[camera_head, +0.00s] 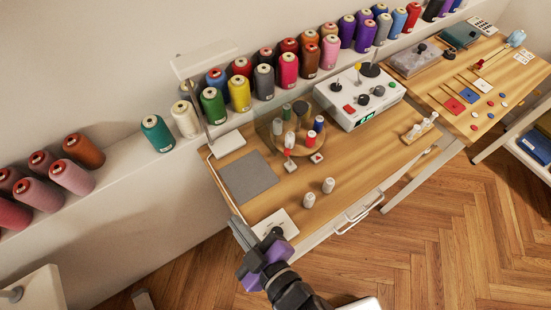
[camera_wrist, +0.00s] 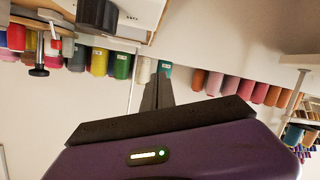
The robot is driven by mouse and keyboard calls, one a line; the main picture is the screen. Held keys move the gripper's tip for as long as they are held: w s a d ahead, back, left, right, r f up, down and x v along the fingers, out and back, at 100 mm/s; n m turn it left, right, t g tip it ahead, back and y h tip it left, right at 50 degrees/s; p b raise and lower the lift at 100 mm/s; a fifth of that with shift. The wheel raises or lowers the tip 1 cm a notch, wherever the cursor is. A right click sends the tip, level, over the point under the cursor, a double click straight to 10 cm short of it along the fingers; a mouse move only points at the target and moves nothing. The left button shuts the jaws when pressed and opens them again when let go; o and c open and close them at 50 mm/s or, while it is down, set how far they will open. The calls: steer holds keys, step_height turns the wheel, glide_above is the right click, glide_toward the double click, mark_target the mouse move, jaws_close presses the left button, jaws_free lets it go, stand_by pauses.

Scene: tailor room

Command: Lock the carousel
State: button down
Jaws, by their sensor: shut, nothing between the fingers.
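The carousel (camera_head: 277,152) is a round wooden turntable on the table, holding several small thread spools, with a clear curved cover at its left. At its front stands a small red-topped part on a white base (camera_head: 289,167); whether it is the lock I cannot tell. Beside it is a small white block with a red mark (camera_head: 316,158). My gripper (camera_head: 236,223) is shut and empty, off the table's front left corner and well apart from the carousel. In the wrist view my gripper (camera_wrist: 157,85) points toward the wall shelf; the carousel is not clearly seen there.
A lamp (camera_head: 205,60) stands behind the mat. A control box (camera_head: 358,98) is right of the carousel. The table front right is clear.

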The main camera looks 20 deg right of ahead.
steer(key=w+a+f+n+h, duration=0.4)
steer(key=w+a+n+h, duration=0.15)
steer(key=w, duration=0.45)
steer(key=d+h, duration=0.2)
steer(key=d+r+h, duration=0.1)
steer(key=d+h, duration=0.2)
steer(key=s+d+r+h+b, duration=0.1)
steer(key=d+h, duration=0.2)
steer(key=shift+d+r, duration=0.15)
steer(key=shift+r, duration=0.1)
steer(key=shift+s+d+m+g, duration=0.2)
steer(key=shift+d+m+g, duration=0.1)
steer(key=shift+d, duration=0.1)
